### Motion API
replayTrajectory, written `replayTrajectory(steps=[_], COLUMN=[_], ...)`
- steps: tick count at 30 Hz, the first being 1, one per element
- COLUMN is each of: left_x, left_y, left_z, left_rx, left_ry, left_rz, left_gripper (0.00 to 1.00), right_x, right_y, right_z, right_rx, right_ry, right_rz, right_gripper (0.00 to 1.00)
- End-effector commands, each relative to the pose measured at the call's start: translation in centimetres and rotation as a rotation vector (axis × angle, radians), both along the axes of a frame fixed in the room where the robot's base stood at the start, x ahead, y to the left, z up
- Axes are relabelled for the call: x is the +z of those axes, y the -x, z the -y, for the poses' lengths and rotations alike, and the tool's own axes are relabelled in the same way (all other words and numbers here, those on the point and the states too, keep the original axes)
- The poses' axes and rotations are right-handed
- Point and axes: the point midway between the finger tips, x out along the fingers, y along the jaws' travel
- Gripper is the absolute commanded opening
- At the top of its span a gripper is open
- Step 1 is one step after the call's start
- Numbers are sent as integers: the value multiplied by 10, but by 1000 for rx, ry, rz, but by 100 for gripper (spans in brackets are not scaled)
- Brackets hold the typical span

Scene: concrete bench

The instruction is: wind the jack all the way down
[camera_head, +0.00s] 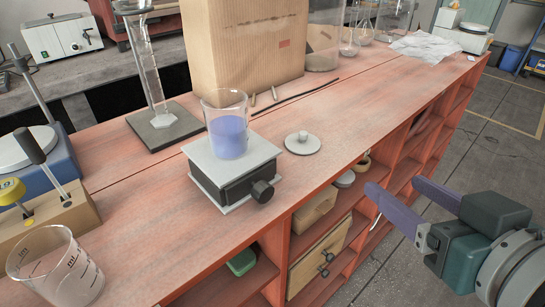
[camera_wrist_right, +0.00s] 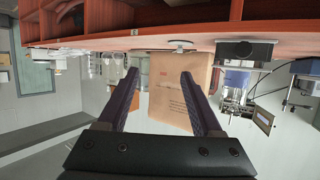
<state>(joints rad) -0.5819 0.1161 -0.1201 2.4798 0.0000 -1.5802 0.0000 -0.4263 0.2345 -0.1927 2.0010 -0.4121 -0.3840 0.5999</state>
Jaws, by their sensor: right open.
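The jack (camera_head: 213,190) stands on the red bench top, with a pale top plate, a dark body and a black knob (camera_head: 262,191) facing the front edge. Its plates are a short distance apart. A glass beaker of violet-blue liquid (camera_head: 229,137) stands upright on its top plate. My right gripper (camera_head: 394,187) is open and empty, out beyond the bench's front edge, to the right of the knob and apart from it. In the right wrist view, which looks upside down, the jack (camera_wrist_right: 248,50) is right of the open fingers (camera_wrist_right: 161,76). My left gripper is not in view.
A round grey lid (camera_head: 302,144) lies right of the jack. A large cardboard box (camera_head: 240,50) stands behind it. A measuring cylinder on a dark base (camera_head: 165,128) and an empty beaker (camera_head: 55,270) are to the left. Open shelves lie under the bench top.

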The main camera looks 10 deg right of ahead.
Motion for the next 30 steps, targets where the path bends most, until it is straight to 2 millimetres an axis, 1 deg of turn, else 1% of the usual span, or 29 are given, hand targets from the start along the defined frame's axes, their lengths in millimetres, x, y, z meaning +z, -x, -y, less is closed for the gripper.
replayTrajectory(steps=[1,3,5,9,13,17,20,27,30], left_x=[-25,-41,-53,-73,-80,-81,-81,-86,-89], left_y=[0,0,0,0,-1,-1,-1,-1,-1], left_z=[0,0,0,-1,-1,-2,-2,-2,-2], left_rx=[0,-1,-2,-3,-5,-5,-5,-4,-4], left_ry=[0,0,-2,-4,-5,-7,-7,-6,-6], left_rz=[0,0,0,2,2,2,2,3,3], left_gripper=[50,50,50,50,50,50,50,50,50], right_x=[-21,-30,-39,-55,-63,-62,-60,-61,-61], right_y=[-6,-10,-10,1,12,10,-2,-40,-52], right_z=[-9,-25,-40,-69,-85,-93,-102,-129,-138], right_rx=[51,139,221,404,508,538,538,535,535], right_ry=[-20,-62,-101,-187,-237,-254,-255,-253,-254], right_rz=[64,149,204,277,293,300,301,302,301], right_gripper=[67,67,67,67,67,67,67,67,67])
